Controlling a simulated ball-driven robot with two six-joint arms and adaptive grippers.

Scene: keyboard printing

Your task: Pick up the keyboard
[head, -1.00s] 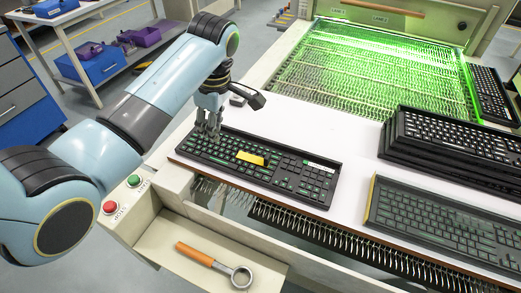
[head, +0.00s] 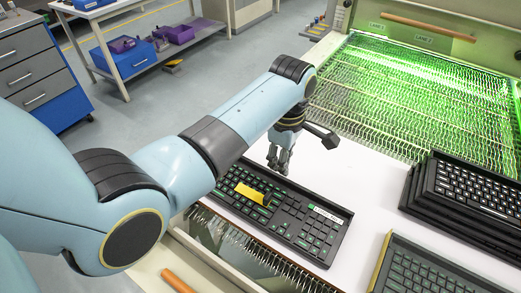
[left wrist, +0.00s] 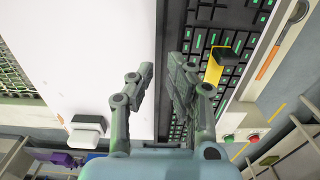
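The black keyboard with green key legends (head: 290,222) lies on the white table surface, with a yellow tag (head: 249,193) on it. My left gripper (head: 278,163) is low over its far long edge. In the left wrist view, the gripper (left wrist: 160,66) is open, one finger over the white surface and the other over the edge of the keyboard (left wrist: 196,45). The edge runs between the fingers; I cannot tell whether they touch it. The arm hides the keyboard's left end in the head view. My right gripper is not in view.
A stack of black keyboards (head: 465,195) stands at the right. Another keyboard (head: 425,268) with a yellow edge lies at front right. A green-lit wire bed (head: 420,90) is behind. An orange-handled tool (head: 177,281) lies at the front. White surface beyond the keyboard is clear.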

